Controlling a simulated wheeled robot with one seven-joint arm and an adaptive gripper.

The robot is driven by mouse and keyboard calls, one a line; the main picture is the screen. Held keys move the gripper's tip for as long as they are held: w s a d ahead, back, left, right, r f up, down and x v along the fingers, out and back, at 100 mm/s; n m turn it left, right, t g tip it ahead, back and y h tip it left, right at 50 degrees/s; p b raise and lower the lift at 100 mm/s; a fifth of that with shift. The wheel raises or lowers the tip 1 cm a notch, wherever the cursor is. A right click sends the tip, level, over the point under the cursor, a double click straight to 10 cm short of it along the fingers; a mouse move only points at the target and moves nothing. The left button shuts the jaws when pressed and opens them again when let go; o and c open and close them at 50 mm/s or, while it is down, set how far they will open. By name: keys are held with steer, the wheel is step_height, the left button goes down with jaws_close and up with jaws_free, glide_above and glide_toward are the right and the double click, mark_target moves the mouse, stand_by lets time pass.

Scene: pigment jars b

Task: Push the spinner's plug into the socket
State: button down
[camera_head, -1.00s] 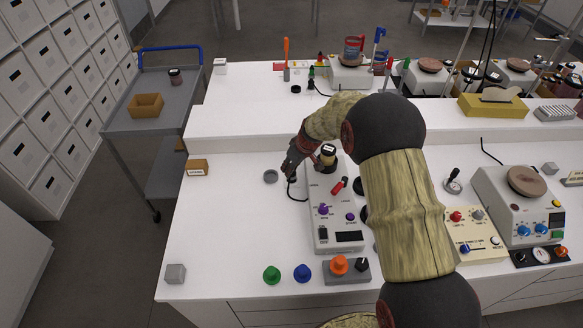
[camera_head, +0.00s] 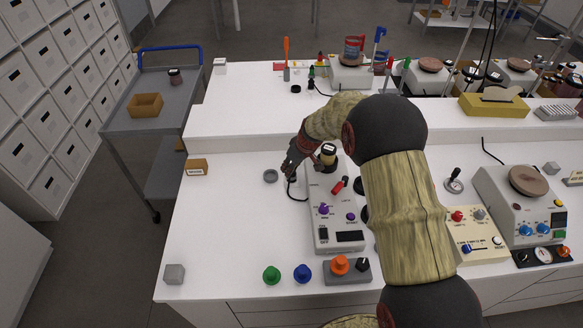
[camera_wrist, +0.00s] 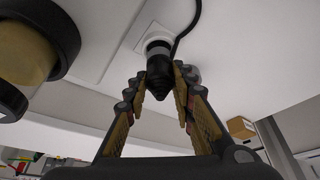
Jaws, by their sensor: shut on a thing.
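My gripper (camera_wrist: 160,85) is shut on the black plug (camera_wrist: 159,72), which lies between its two fingers. The plug's far end meets the round opening of a white square socket (camera_wrist: 148,28) in the wrist view; I cannot tell how deep it sits. A black cord (camera_wrist: 188,25) runs past the socket. In the head view my gripper (camera_head: 289,174) is low over the bench, just left of the spinner (camera_head: 325,232), a pale box with purple knobs. The cord (camera_head: 296,197) loops beside the spinner. My gripper hides the plug and socket there.
A dark-capped jar (camera_head: 328,154) stands at the spinner's back, close to my gripper. The left bench is mostly clear.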

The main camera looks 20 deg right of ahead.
steer(key=shift+f+b, duration=0.85)
steer(key=shift+f, duration=0.2)
steer(key=c, duration=1.4)
jaws_free()
steer(key=v, duration=1.2)
